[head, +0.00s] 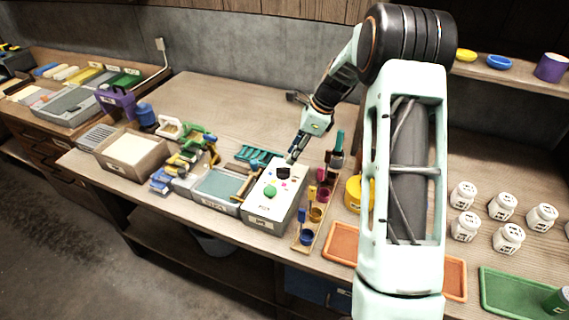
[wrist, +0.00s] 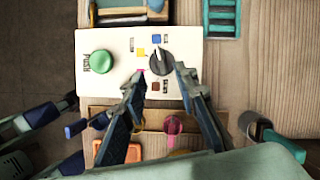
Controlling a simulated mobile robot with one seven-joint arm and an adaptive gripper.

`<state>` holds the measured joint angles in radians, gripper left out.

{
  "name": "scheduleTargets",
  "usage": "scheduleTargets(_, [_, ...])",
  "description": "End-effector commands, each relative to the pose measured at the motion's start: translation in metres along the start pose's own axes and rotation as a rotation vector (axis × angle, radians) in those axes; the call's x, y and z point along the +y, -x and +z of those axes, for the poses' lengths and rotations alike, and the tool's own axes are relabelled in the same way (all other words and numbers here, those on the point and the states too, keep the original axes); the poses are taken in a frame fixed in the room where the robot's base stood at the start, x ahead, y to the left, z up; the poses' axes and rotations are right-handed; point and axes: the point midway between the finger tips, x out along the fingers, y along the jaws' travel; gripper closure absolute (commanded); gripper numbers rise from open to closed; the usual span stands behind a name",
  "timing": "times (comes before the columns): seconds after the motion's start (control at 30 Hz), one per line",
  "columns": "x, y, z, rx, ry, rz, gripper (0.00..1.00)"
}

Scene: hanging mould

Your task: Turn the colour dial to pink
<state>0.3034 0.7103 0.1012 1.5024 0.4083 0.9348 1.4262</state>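The white-topped control box (head: 262,207) stands on the bench. A blue patch (wrist: 155,38) and an orange-yellow one (wrist: 140,52) show clearly. A pink patch is partly hidden by the left fingertip, and a brown one (wrist: 155,86) lies lower. I cannot tell surely which patch the dial points at. My gripper (wrist: 159,72) is open, its fingertips on either side of the dial's lower part; contact is unclear. In the head view it is above the dial (head: 283,173).
A large green push button (wrist: 101,61) sits left of the dial on the same panel. A wooden rack with coloured cups (head: 316,214) stands close to the box's right. Tools and a grey tray (head: 218,186) crowd its left.

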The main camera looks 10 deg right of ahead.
Motion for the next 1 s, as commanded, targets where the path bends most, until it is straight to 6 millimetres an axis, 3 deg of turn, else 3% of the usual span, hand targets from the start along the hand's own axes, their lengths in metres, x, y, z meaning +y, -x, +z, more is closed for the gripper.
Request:
scheduleTargets(0.1, [0.001,-0.024,0.001,-0.001,0.000,0.003,0.72])
scheduleTargets(0.3, [0.000,-0.052,0.000,0.000,0.001,0.000,0.72])
scheduleTargets(0.73, [-0.001,-0.063,0.000,0.000,0.002,-0.003,0.72])
scheduleTargets(1.0, [-0.001,-0.063,0.000,0.000,0.002,-0.002,1.00])
